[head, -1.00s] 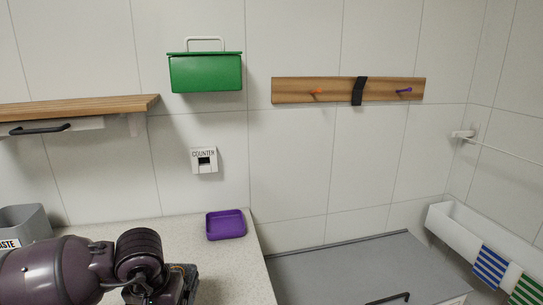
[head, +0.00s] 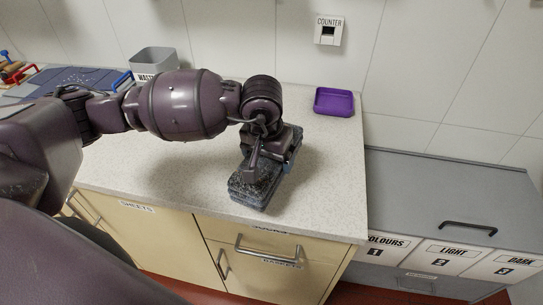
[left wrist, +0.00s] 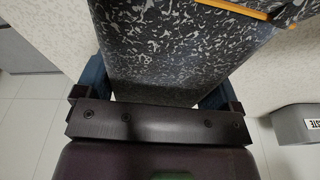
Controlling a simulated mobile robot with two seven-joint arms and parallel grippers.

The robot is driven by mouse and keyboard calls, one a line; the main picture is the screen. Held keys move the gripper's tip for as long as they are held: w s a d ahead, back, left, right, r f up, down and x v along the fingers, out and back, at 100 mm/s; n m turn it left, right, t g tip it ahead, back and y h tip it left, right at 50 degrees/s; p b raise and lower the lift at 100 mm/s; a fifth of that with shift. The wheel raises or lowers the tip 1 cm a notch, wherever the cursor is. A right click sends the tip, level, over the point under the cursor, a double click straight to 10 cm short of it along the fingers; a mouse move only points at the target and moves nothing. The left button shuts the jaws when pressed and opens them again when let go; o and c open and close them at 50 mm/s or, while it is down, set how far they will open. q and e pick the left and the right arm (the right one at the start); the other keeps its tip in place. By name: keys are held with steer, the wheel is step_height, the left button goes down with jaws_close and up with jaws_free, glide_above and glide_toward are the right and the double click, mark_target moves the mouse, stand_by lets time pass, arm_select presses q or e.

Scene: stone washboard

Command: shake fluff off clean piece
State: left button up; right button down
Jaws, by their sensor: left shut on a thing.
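A dark, block-like piece (head: 257,188) with pale specks is at the front part of the speckled counter, under my left gripper (head: 268,160). In the left wrist view the piece (left wrist: 165,45) fills the space between the two blue fingers, its dark face covered with white fluff-like flecks. My left gripper is shut on it. I cannot tell whether the piece touches the counter or hangs just above it. My right gripper is in neither view.
A grey waste bin (head: 154,62) stands at the back left of the counter (head: 200,205). A purple tray (head: 334,102) sits at the back right. A blue board (head: 70,84) lies far left. Labelled bins (head: 440,253) stand right, below counter height. The counter around the piece is mostly clear.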

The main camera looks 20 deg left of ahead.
arm_select(q)
step_height(320, 180, up, 15)
steer(key=shift+f, duration=7.55)
steer(key=shift+r, duration=0.1)
